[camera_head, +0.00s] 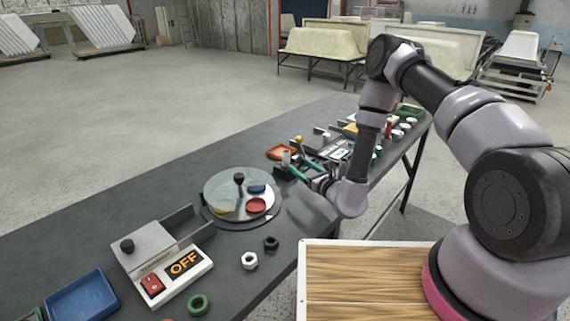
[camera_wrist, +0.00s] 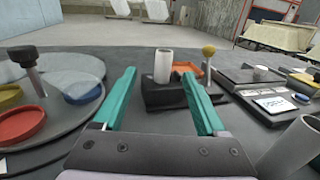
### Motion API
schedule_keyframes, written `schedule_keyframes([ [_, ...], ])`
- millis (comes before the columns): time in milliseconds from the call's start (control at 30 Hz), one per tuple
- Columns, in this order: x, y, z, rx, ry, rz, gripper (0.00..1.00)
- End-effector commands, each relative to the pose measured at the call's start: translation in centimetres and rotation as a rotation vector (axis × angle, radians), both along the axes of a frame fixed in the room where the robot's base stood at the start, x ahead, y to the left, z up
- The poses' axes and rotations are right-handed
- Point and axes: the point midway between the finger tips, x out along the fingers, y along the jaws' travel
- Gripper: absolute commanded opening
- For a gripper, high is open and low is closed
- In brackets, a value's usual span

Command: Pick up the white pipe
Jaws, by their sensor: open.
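A white pipe (camera_wrist: 163,66) stands upright on a dark block (camera_wrist: 172,97) in the wrist view. It seems to be the small pale cylinder (camera_head: 286,157) in the head view. My gripper (camera_wrist: 159,76) has two teal fingers, spread open and empty. The pipe shows in the gap between the fingertips and appears to stand just beyond them, not touched. In the head view my gripper (camera_head: 300,169) is low over the table, close to the pipe.
A yellow-topped post (camera_wrist: 208,60) stands right of the pipe, with an orange tray (camera_wrist: 186,68) behind. A grey cylinder (camera_wrist: 292,148) is at the near right. A round turntable (camera_head: 222,188) with coloured dishes is left of my gripper. A box reading OFF (camera_head: 185,263) stands nearer.

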Motion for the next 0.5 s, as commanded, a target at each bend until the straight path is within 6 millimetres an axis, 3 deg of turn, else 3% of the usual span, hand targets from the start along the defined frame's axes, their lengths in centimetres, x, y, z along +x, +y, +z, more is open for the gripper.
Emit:
schedule_keyframes([
  [300, 3.6, 2.6, -0.2, -0.001, -0.001, -0.007, 0.74],
  [500, 4.9, 3.4, -0.2, -0.001, 0.001, -0.007, 0.74],
])
